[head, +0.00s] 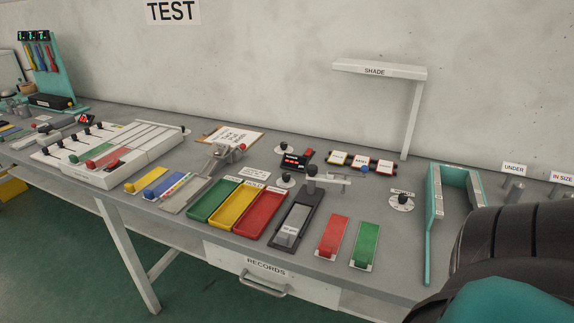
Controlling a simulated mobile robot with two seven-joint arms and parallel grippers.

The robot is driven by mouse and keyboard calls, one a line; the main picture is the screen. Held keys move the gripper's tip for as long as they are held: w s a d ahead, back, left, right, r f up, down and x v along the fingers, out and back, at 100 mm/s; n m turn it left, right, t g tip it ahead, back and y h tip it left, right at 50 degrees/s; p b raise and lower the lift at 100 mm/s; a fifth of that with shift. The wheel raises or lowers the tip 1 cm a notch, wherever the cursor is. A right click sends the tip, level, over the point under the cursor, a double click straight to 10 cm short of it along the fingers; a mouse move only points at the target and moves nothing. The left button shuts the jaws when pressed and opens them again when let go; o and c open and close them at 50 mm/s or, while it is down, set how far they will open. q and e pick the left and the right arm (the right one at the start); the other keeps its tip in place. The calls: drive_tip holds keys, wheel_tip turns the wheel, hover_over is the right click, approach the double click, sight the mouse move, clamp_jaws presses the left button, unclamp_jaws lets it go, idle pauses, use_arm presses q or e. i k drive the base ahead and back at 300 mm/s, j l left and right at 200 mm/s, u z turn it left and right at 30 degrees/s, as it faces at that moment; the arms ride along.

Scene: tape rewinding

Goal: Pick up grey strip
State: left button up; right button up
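A grey strip-like piece (287,239) with a small white label lies in the black fixture (303,208) near the front edge of the bench. A metal lever with a dark knob stands at the fixture's far end. Another flat grey piece (187,196) lies at the right end of the row of coloured strips; I cannot tell which of the two is the grey strip. Neither gripper shows in the head view. A dark ribbed part with a teal cover, probably my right arm, fills the lower right corner.
Green (212,203), yellow (236,207) and red (262,214) trays stand left of the fixture. A red strip (332,236) and a green strip (365,246) lie to its right. A teal frame (433,225) and a shade stand (380,71) rise from the bench.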

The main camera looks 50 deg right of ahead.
sight(286, 236)
drive_tip(key=z, duration=1.5)
drive_tip(key=j, duration=0.25)
drive_tip(key=i+j+z, duration=0.1)
drive_tip(key=i+j, duration=0.05)
drive_tip(key=j, duration=0.1)
